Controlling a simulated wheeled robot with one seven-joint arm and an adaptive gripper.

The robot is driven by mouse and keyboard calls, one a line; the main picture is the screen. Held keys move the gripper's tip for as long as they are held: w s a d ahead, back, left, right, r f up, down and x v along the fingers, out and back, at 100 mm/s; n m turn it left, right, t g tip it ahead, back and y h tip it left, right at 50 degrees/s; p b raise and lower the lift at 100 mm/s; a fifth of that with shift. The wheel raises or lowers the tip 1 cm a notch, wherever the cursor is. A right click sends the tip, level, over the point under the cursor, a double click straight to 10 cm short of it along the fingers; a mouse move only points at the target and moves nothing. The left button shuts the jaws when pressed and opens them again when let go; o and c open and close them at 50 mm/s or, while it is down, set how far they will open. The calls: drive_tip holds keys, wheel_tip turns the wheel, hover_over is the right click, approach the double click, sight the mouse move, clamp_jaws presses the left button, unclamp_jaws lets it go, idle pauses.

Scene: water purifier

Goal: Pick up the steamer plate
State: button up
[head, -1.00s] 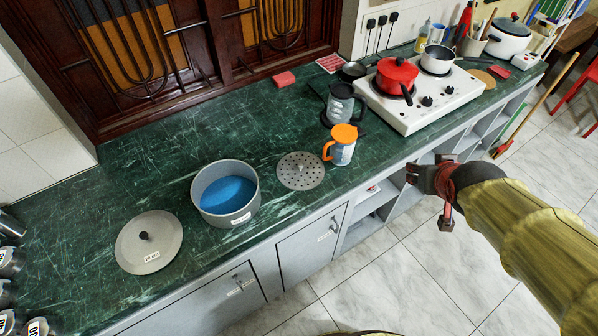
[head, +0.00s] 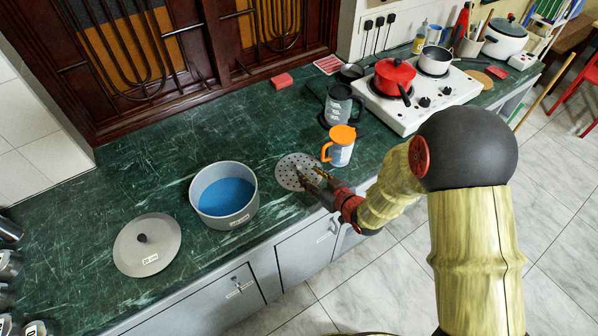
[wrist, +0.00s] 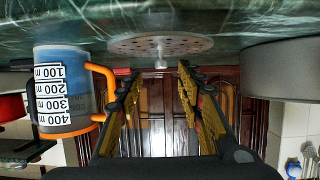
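The steamer plate (head: 289,166) is a flat grey perforated disc on the green counter, between the pot and the orange-lidded jug. In the wrist view, where the counter appears at the top, the steamer plate (wrist: 135,44) shows a small central knob pointing between my fingers. My gripper (head: 309,174) is over the plate's right front part in the head view. In the wrist view my gripper (wrist: 159,73) is open, with its two fingers apart on either side of the knob and nothing held. Contact with the plate cannot be told.
A grey pot with blue inside (head: 225,196) stands left of the plate, and its lid (head: 147,245) lies further left. The orange-lidded jug (head: 341,150) stands close on the right. A dark jug (head: 339,106) and white stove (head: 428,95) are behind. Counter behind the plate is clear.

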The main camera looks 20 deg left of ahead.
sight(301, 168)
drive_tip(key=b+x, duration=0.2)
drive_tip(key=x, duration=0.4)
drive_tip(key=shift+a, duration=0.1)
drive_tip(key=shift+c, duration=1.1)
clamp_jaws()
